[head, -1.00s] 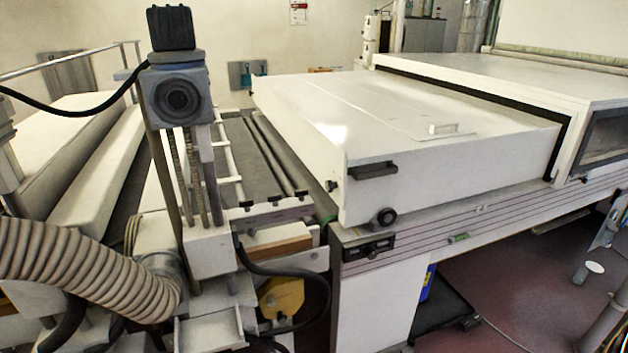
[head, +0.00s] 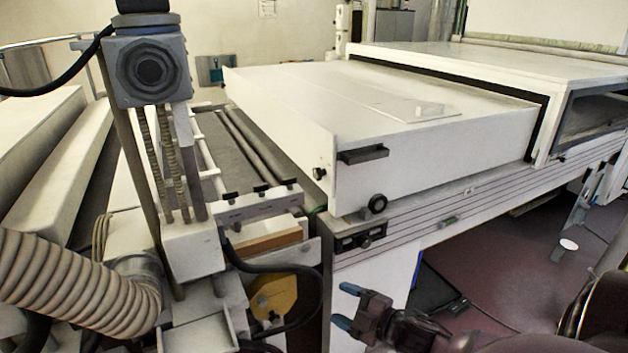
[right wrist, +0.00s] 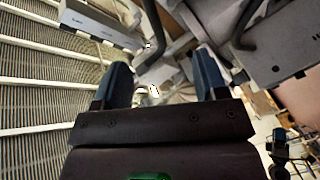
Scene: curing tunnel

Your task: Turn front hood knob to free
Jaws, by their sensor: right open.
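The hood (head: 430,140) is a white box-like cover on the machine. A round black knob (head: 377,204) sits low on its front face, below a dark bar handle (head: 363,155). A smaller black knob (head: 319,173) is on the face's left edge. I cannot tell which way the round knob is turned. My right gripper (head: 346,306) has blue fingertips and is at the bottom of the head view, lower than the round knob and apart from it. In the right wrist view my right gripper (right wrist: 163,82) is open with nothing held. My left gripper is not in view.
A post with a grey motor block (head: 147,70) and a ribbed hose (head: 75,285) stand at the left. A black control strip (head: 360,238) is on the rail below the hood. A yellow part (head: 275,298) is left of the white leg panel (head: 368,280).

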